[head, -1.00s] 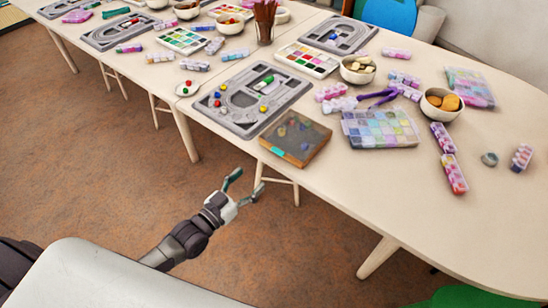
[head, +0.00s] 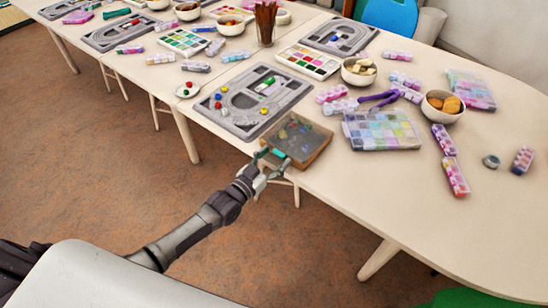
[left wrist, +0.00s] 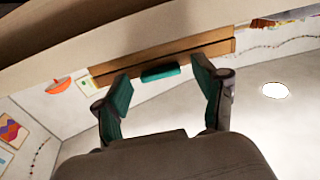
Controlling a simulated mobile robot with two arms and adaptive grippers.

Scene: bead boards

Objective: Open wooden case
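The wooden case (head: 308,151) lies at the table's front edge in the head view, with a see-through lid over small coloured pieces. A teal tab is on its front side. In the left wrist view, the case's wooden front (left wrist: 205,48) runs across the top, with the teal tab (left wrist: 160,73) below its edge. My left gripper (head: 268,160) is at the case's front left side. In the left wrist view my left gripper (left wrist: 162,85) has its fingers apart, one on each side of the tab, with nothing held between them. My right gripper is not in view.
A grey bead board (head: 237,125) lies just left of the case, and a clear bead box (head: 381,145) lies to its right. Pink bead tubes (head: 336,93), purple pliers and bowls (head: 358,77) stand behind. The table's front right (head: 400,195) is bare.

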